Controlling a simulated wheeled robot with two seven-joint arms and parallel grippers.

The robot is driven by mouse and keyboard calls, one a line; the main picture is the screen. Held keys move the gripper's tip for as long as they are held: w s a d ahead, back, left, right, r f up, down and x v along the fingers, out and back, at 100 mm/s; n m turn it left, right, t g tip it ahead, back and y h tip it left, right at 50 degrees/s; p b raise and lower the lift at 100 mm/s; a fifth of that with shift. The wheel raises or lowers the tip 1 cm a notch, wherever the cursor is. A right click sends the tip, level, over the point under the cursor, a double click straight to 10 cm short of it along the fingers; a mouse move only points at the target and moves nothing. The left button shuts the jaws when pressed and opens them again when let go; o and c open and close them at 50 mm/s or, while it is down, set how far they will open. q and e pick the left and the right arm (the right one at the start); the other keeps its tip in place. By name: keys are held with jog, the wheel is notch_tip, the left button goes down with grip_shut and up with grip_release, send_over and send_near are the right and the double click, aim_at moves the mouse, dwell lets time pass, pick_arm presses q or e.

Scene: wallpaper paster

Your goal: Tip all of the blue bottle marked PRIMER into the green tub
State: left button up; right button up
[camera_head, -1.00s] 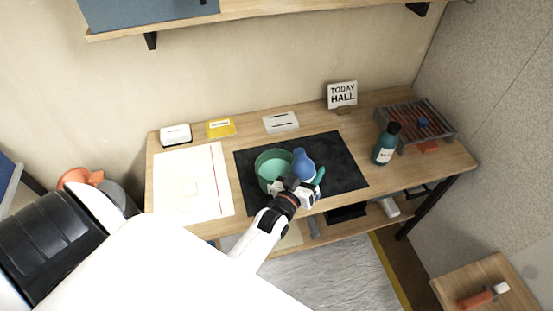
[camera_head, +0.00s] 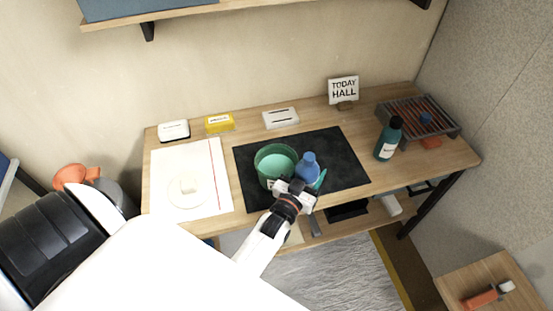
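A blue bottle (camera_head: 307,170) stands about upright at the right side of the green tub (camera_head: 264,178), its neck up. No marking on it is readable. The tub is on the black mat with its open top showing a lighter green inside. My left gripper (camera_head: 305,186) is at the near side of the blue bottle and appears shut on it; the fingertips are partly hidden. I cannot tell whether the bottle's base touches the mat or what is inside it. My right gripper is not in view.
A dark teal bottle (camera_head: 388,139) with a black cap stands right of the mat (camera_head: 346,168), near a slatted rack (camera_head: 414,112). A thin teal thing (camera_head: 320,180) is just right of the gripper. White paper (camera_head: 207,160) lies left. A sign (camera_head: 343,90) stands at the back.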

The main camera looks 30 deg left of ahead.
aim_at(311, 164)
pick_arm(q)
jog(key=shift+r, duration=0.1)
notch_tip(311, 164, up, 4)
jog(key=p, duration=0.4)
dwell(0.4)
